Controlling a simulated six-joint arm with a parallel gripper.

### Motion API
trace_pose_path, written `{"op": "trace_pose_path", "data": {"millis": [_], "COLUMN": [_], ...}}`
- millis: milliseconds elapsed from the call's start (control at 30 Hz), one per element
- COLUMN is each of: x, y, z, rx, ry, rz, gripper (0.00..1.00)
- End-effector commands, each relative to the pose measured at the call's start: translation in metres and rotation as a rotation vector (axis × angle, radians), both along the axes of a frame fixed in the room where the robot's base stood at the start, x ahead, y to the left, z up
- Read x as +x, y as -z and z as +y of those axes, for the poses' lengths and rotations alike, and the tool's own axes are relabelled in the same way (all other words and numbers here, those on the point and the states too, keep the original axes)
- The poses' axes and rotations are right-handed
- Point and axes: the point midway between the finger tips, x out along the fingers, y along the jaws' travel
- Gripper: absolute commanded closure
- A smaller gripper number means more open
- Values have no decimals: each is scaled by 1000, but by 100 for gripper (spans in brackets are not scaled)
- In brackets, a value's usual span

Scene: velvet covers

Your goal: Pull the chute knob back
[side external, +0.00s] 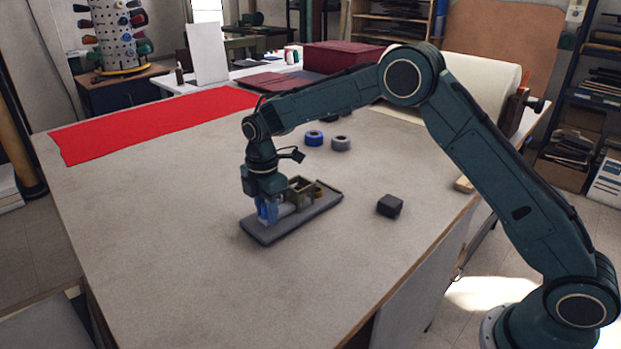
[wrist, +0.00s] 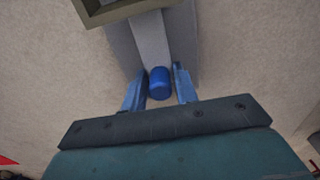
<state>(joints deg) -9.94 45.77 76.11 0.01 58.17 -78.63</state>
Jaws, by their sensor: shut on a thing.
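The chute knob is a short blue cylinder (wrist: 160,82) at the near end of a pale slide bar (wrist: 152,38) in the wrist view. My gripper (wrist: 161,86) has its blue fingers on either side of the knob, shut on it. In the side view my gripper (side external: 267,210) points down at the left part of a dark grey base plate (side external: 290,224). The olive, box-like chute (side external: 301,187) stands on the plate to the right of my gripper. The knob is mostly hidden by the fingers in the side view.
A small dark block (side external: 389,206) lies right of the plate. A blue roll (side external: 314,138) and a grey roll (side external: 341,143) sit behind. A red cloth (side external: 150,122) covers the table's far left. The table (side external: 150,220) is clear left of and in front of the plate.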

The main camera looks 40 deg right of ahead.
Motion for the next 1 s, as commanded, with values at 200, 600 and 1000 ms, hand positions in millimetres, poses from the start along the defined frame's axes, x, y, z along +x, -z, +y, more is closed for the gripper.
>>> {"op": "trace_pose_path", "data": {"millis": [200, 600, 1000], "x": [1, 1, 2], "y": [-1, -1, -1], "z": [8, 22, 28], "rx": [1, 1, 1], "ry": [-2, -2, -1], "rz": [-3, -4, -4], "gripper": [84, 84, 84]}}
